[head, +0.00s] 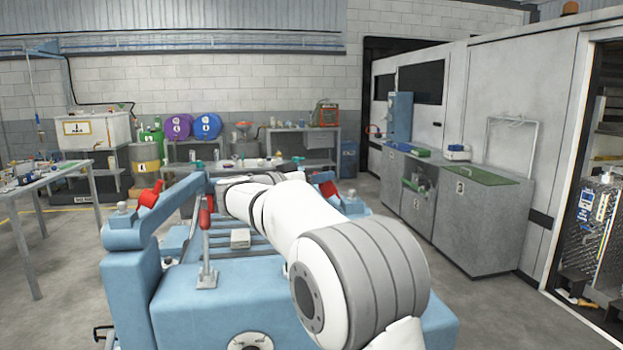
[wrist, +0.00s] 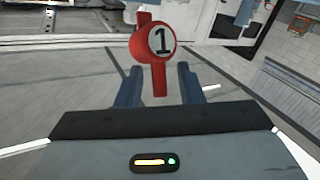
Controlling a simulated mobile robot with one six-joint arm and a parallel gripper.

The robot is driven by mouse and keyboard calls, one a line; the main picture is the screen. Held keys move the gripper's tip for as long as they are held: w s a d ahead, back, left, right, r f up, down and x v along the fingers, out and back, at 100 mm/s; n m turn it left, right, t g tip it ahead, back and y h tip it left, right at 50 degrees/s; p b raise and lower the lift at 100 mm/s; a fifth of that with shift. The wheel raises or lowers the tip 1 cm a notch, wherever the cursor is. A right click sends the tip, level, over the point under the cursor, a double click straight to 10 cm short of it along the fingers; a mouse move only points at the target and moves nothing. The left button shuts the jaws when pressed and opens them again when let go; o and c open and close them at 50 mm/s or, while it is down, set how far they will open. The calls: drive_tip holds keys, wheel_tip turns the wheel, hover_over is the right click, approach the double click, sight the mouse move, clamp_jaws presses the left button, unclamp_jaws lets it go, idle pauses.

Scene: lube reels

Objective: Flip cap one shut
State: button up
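Cap one is a red round cap with a black 1 on a white disc (wrist: 161,41), with a red tab hanging below it, in the wrist view. My gripper (wrist: 158,75) shows its two blue-grey fingers apart, one on each side of the red tab. I cannot tell whether they touch it. In the head view, two red caps show on the blue machine, one at the left (head: 149,196) and one at the right (head: 328,189). Their numbers cannot be read there. My arm hides the gripper in the head view.
The blue machine (head: 130,236) stands close in front, with a red-handled lever (head: 206,218) and a small pale block (head: 240,238) on it. Grey numbered cabinets (head: 470,225) stand at the right. A workbench (head: 50,180) is at the left. Open floor lies between.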

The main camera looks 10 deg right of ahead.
clamp_jaws()
idle(0.4)
